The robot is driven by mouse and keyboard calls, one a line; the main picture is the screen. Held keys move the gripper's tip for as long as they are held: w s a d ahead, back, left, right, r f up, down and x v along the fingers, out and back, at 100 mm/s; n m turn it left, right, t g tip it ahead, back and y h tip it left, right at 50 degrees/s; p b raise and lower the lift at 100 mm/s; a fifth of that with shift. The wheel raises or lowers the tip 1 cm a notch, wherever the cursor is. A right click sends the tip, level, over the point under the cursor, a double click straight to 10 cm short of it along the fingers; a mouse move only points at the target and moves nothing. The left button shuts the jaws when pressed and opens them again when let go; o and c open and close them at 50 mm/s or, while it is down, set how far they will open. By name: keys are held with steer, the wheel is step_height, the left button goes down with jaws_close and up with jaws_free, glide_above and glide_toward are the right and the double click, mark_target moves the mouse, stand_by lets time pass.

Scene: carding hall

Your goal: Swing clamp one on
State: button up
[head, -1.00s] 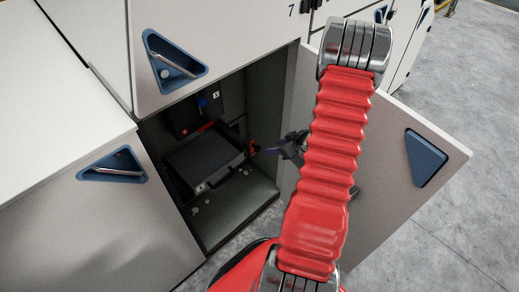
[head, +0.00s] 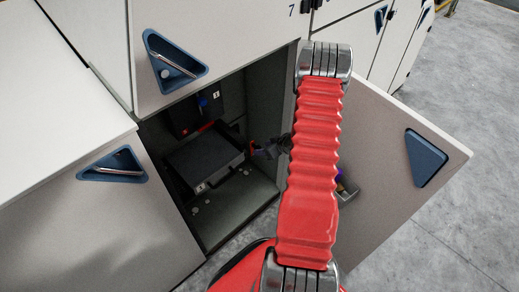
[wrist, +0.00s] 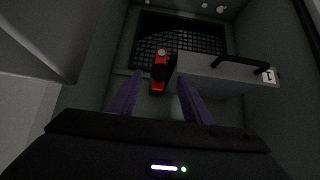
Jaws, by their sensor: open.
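A red clamp (wrist: 158,84) with a dark middle part shows in the wrist view, beside a grey box (wrist: 225,88) with a black bar and a white label. My gripper (wrist: 160,82) is open, with one purple finger on each side of the clamp. I cannot tell whether either finger touches it. In the head view my gripper (head: 262,150) is at the right side of the open cabinet, beside the dark box (head: 205,158) inside. There, a small orange-red piece (head: 251,145) shows at the gripper's tip; the rest of the clamp is hidden.
The open cabinet door (head: 390,150) stands to the right, partly behind my red arm. Another red piece (head: 207,126) sits at the cabinet's back. A dark mesh panel (wrist: 180,40) lies beyond the clamp. The cabinet floor (head: 235,218) in front is mostly clear.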

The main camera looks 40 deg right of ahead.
steer(key=shift+x, duration=1.8)
jaws_close()
